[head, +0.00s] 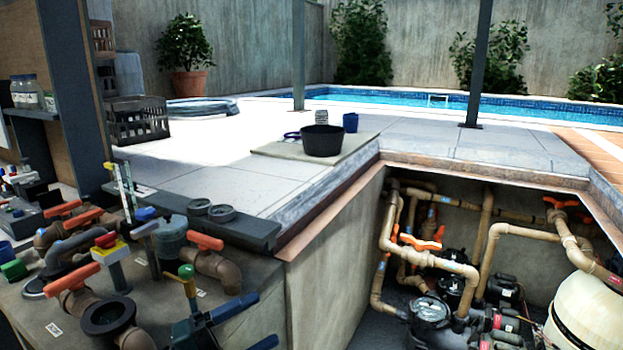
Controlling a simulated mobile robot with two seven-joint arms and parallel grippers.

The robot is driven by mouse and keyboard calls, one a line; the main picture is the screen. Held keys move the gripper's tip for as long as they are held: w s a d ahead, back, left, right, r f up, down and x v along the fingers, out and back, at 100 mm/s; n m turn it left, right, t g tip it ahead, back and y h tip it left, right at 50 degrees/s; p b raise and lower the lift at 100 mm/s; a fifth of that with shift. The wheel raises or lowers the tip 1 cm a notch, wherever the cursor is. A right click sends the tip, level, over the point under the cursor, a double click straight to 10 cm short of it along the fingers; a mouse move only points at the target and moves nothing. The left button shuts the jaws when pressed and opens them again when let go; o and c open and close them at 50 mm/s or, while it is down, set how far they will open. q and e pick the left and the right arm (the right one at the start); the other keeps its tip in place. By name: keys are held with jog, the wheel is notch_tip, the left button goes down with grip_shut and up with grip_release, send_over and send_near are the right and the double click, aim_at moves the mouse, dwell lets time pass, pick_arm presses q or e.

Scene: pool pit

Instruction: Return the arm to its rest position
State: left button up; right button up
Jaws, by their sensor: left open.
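My left gripper (249,326) shows at the bottom of the head view, low and left of centre. Its two dark blue fingers point right and stand apart, with nothing visible between them. It is in front of the workbench (220,283), near the bench's right side. A green-handled piece (188,283) stands just behind it in the picture; I cannot tell whether they touch. My right gripper is not in view.
Brown pipe fittings with orange handles (205,241) and a dark open flange (107,317) crowd the bench. Right of it is a sunken pit with pipes and pumps (430,312).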

pick_arm(q)
jog(key=s+a+f+n+y, duration=0.2)
jog(key=s+f+n+y, duration=0.5)
jog(key=f+n, duration=0.5)
jog(key=s+a+f+n+y+p, duration=0.1)
jog(key=s+a+f+n+y, duration=0.2)
jog(key=s+f+n+y, duration=0.4)
notch_tip(320, 180, down, 6)
jog(key=s+n, duration=0.2)
jog(key=n, duration=0.3)
jog(key=shift+s+r+n+t+y, duration=0.25)
jog(key=shift+s+n+t+y, duration=0.05)
jog(key=shift+s+n+y, duration=0.1)
jog(key=shift+w, duration=0.1)
jog(key=shift+c, duration=0.3)
dwell(0.7)
